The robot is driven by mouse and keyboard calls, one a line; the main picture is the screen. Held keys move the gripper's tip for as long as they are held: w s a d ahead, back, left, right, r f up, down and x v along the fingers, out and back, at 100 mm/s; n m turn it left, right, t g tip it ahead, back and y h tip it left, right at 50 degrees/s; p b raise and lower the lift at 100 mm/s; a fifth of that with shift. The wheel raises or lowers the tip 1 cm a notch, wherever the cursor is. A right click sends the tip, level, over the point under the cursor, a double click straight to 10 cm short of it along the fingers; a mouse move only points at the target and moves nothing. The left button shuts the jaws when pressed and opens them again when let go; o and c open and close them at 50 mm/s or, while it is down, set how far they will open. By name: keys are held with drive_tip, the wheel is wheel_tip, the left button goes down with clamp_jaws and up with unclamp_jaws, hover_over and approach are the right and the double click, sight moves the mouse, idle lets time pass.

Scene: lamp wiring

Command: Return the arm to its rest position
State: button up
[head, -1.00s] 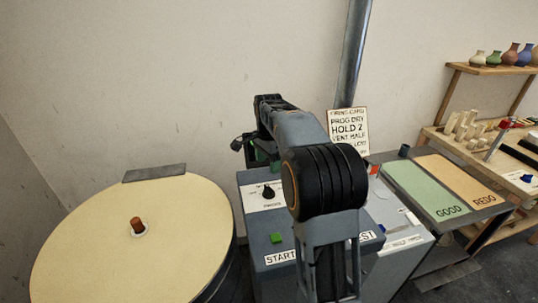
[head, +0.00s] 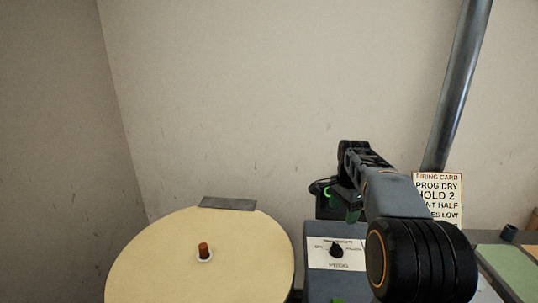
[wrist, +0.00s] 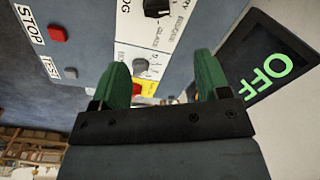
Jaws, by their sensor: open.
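My arm reaches over a blue-grey control box at the lower right of the head view. My gripper (head: 350,205) is near the box's back edge, partly hidden by my own wrist. In the wrist view its two green fingers (wrist: 162,75) are apart, with nothing held between them. The control panel (wrist: 105,45) shows behind them, with a grey knob (wrist: 141,66) and a red part seen between the fingers. I cannot tell the exact gap between fingertips and panel.
A black display reading OFF (wrist: 265,67) is right of the fingers. A red STOP button (wrist: 58,33) is at left. A round cream-topped drum (head: 160,265) with a brown knob (head: 203,250) stands left of the box. A firing card (head: 438,195) and slanted pipe (head: 460,85) are at right.

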drive_tip(key=s+a+f+n+t, duration=0.1)
drive_tip(key=s+a+f+n, duration=0.1)
drive_tip(key=s+n, duration=0.3)
drive_tip(key=s+a+f+n+t, duration=0.1)
drive_tip(key=s+a+f+n, duration=0.2)
drive_tip(key=s, duration=0.6)
drive_tip(key=s+a+f+n+t, duration=0.1)
drive_tip(key=s+a+f+n, duration=0.1)
drive_tip(key=s+a+n, duration=0.3)
drive_tip(key=shift+s+a+f+n, duration=0.15)
drive_tip(key=shift+s+n, duration=0.25)
drive_tip(key=shift+s, duration=0.35)
drive_tip(key=shift+s+d+f+n, duration=0.1)
drive_tip(key=shift+s+n, duration=0.3)
drive_tip(key=shift+s, duration=0.3)
drive_tip(key=shift+s+a+r+t, duration=0.15)
drive_tip(key=shift+a+r+t, duration=0.05)
drive_tip(key=shift+r, duration=0.2)
drive_tip(key=shift+s+a+r+t, duration=0.15)
drive_tip(key=shift+r+t, duration=0.05)
drive_tip(key=shift+r, duration=0.15)
